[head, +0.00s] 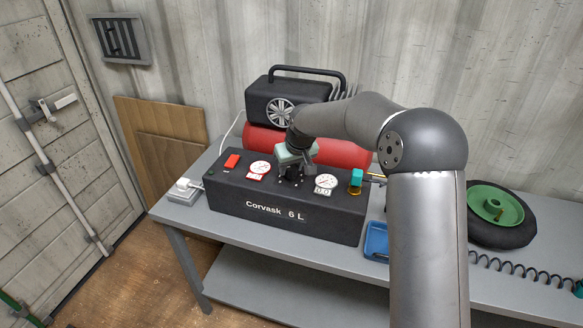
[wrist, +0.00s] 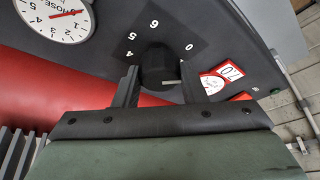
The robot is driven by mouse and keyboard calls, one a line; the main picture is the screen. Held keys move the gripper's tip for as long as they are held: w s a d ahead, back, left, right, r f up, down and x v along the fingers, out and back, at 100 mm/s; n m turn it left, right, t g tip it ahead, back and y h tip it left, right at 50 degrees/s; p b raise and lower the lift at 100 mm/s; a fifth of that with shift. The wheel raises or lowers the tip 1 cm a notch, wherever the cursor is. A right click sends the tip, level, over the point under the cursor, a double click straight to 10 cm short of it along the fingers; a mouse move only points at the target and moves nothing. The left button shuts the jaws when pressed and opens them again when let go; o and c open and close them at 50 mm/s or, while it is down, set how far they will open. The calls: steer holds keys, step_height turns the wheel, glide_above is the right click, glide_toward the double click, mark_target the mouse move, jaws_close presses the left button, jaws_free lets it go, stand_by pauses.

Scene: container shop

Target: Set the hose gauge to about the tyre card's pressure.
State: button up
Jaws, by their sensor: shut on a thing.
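A black compressor unit (head: 262,212) lettered "Corvask 6 L" stands on the bench. My gripper (head: 292,172) is over its top panel, between two round gauges. In the wrist view my gripper (wrist: 160,88) is shut on a black knob (wrist: 157,66), one finger on each side. The knob has a white mark and a numbered scale around it. The hose gauge (head: 326,182) has a small readout that looks like 0.0. In the wrist view the hose gauge (wrist: 60,28) is partly cut off and shows a red needle. I see no tyre card I can identify.
The other gauge (head: 260,168) and a red switch (head: 232,160) are left of the knob. A teal-topped fitting (head: 356,178) stands at the right end. A red tank (head: 340,153) lies behind. A blue tray (head: 376,240) and a tyre (head: 495,235) are to the right.

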steer(key=shift+a+f+m+h+b, duration=0.15)
steer(key=shift+m+h+b, duration=0.25)
steer(key=shift+m+b, duration=0.6)
steer(key=m+h+b, duration=0.1)
steer(key=m, duration=0.1)
steer(key=m+b, duration=0.1)
steer(key=m, duration=0.1)
steer(key=shift+s+t+h, duration=0.1)
steer(key=shift+t+h, duration=0.2)
steer(key=shift+h, duration=0.1)
steer(key=m+h+b, duration=0.1)
steer(key=m, duration=0.2)
steer(key=shift+a+m, duration=0.1)
steer(key=shift+m, duration=0.3)
steer(key=shift+m+g+h, duration=0.5)
steer(key=shift+m+h, duration=0.1)
steer(key=shift+m, duration=0.9)
steer(key=o, duration=1)
